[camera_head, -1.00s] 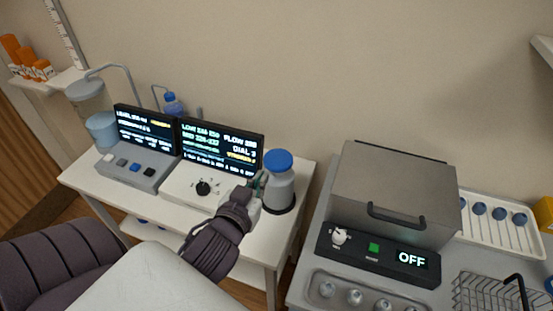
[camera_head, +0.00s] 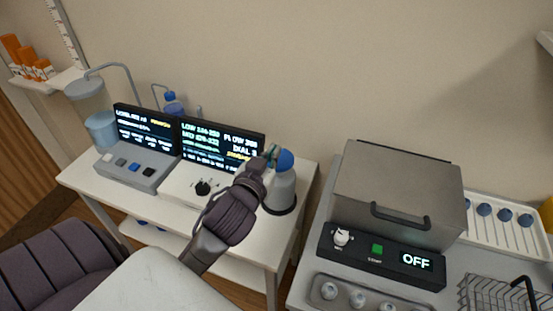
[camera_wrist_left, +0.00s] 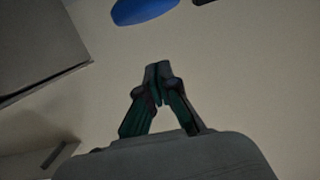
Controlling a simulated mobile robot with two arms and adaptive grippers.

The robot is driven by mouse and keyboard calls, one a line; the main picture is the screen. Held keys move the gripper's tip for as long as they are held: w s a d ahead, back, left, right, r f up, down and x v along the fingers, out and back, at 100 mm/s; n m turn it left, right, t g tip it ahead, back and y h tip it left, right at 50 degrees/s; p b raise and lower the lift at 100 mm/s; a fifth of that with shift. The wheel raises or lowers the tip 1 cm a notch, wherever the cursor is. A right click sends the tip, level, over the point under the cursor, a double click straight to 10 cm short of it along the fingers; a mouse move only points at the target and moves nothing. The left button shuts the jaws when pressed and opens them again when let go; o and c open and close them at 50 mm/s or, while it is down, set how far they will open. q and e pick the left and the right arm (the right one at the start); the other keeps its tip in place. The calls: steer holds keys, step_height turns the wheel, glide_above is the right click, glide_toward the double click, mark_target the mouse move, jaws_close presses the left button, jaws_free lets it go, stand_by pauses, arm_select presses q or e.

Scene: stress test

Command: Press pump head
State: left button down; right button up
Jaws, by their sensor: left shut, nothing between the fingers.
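A grey-white bottle (camera_head: 283,190) with a blue pump head (camera_head: 286,161) stands upright on a dark round base at the right end of the white table. My left gripper (camera_head: 271,152) is at the left side of the blue head, near its top, and covers part of it. Whether it touches the head I cannot tell. In the left wrist view the shut, empty fingers (camera_wrist_left: 157,72) point up towards the wall, with a blue shape (camera_wrist_left: 146,10), likely the head, cut off at the top edge. My right gripper is not in view.
Two dark displays, one of them a wide screen (camera_head: 222,146), stand left of the bottle above a white dial box (camera_head: 183,190) and a grey button box (camera_head: 138,170). A metal box (camera_head: 397,190) with an OFF display stands on the counter to the right.

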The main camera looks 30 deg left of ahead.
mark_target(279, 160)
arm_select(q)
steer(key=shift+x, duration=1.05)
steer(key=shift+w+a+f, duration=0.1)
steer(key=shift+w+f, duration=0.1)
steer(key=shift+f, duration=0.4)
steer(key=shift+w+a+f, duration=0.1)
steer(key=shift+w+f, duration=0.1)
steer(key=shift+f, duration=1.2)
steer(key=shift+f, duration=0.1)
step_height(279, 160, down, 4)
steer(key=shift+r+b, duration=0.1)
steer(key=shift+b, duration=1.1)
steer(key=shift+r, duration=0.1)
